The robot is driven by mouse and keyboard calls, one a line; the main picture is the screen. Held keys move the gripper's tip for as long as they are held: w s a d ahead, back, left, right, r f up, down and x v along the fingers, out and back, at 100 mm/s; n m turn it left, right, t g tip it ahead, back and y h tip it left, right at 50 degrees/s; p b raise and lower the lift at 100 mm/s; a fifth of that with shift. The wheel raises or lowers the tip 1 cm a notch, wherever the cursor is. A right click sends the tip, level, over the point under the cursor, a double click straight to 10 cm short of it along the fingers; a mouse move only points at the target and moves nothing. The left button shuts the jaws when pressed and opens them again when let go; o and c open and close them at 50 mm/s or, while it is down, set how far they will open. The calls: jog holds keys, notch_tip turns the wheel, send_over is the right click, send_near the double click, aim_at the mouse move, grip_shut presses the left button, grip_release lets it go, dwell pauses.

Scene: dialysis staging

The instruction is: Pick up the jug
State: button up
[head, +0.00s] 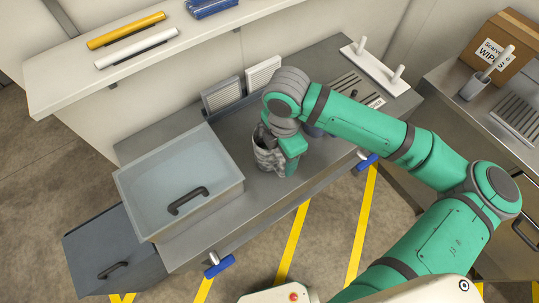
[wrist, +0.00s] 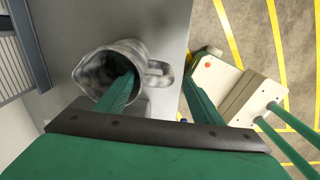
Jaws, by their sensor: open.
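The jug (head: 265,157) is a mottled grey and white vessel standing on the grey counter, just right of the clear bin. In the wrist view the jug (wrist: 112,62) shows its open mouth, with its handle (wrist: 166,75) to the right. My gripper (head: 284,150) is over the jug, and its green part hides the jug's right side. In the wrist view my gripper (wrist: 160,80) is open. One finger overlaps the jug's mouth and the other is right of the handle; the handle lies between them. I cannot tell whether the first finger is inside the mouth.
A clear bin (head: 150,183) with a dark handle stands left of the jug. Vented grey and white boxes (head: 222,95) stand behind it. A dark blue item is partly hidden behind my arm. A white rack with pegs (head: 375,68) is at the far right of the counter (head: 245,205).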

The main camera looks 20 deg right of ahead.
jog(key=shift+f, duration=3.7)
jog(key=c, duration=1.4)
jog(key=shift+r, duration=0.3)
jog(key=shift+r, duration=0.75)
jog(key=s+d+r, duration=0.6)
jog(key=s+r, duration=0.5)
jog(key=shift+s+d, duration=0.35)
jog(key=shift+s, duration=0.05)
